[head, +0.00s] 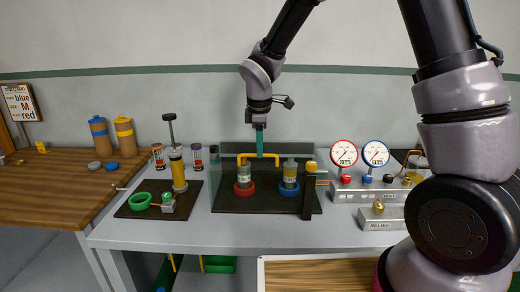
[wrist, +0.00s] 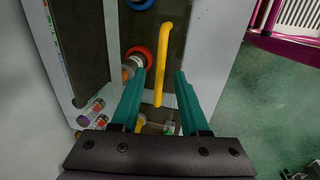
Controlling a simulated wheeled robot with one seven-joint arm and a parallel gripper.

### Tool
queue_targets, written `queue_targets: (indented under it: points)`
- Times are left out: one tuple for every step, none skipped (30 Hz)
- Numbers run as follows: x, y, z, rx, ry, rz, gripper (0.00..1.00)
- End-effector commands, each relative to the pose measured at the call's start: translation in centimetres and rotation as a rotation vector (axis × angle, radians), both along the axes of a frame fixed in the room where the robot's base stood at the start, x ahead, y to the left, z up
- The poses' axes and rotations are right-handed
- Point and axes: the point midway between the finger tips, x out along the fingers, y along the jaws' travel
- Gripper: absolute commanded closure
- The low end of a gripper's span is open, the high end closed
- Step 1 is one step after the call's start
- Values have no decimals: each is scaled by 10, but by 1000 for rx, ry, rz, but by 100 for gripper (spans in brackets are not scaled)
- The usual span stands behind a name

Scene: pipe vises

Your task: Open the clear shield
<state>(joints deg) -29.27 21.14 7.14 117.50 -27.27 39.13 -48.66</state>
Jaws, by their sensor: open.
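The clear shield (head: 228,160) is a see-through panel on a dark base in the head view. It appears to stand down over two clear cylinders, one on a red ring (head: 245,190) and one on a blue ring (head: 289,189). A yellow bar handle (head: 274,157) runs along its top. My gripper (head: 260,153) points down at the handle from above. In the wrist view its teal fingers (wrist: 159,73) are open, one on each side of the yellow handle (wrist: 160,50). I cannot tell whether either finger touches it.
A dark post with a yellow top (head: 310,167) stands at the shield's right. Two gauges (head: 359,153) on grey blocks are further right. A pump with a yellow cylinder (head: 178,170) and a green ring (head: 139,201) are left. The table front (head: 200,234) is clear.

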Motion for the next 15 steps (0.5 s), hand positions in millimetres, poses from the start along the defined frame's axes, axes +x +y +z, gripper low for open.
queue_targets:
  points:
    - [0,0,-6,-2,2,0,55]
    - [1,0,-8,-2,2,0,55]
    - [1,0,-10,-1,1,0,55]
    - [2,0,-11,0,1,0,55]
    - [2,0,-12,0,0,0,55]
    - [2,0,-13,0,0,0,55]
    - [2,0,-13,0,0,0,55]
    - [2,0,-13,0,0,0,55]
    - [2,0,-14,0,0,-1,55]
    - [2,0,-13,0,0,-1,55]
    - [2,0,-13,0,0,-1,55]
    - [2,0,-13,0,0,-1,55]
    - [2,0,-13,0,0,-1,55]
    - [2,0,-13,0,0,-1,63]
    - [2,0,-13,0,0,-1,78]
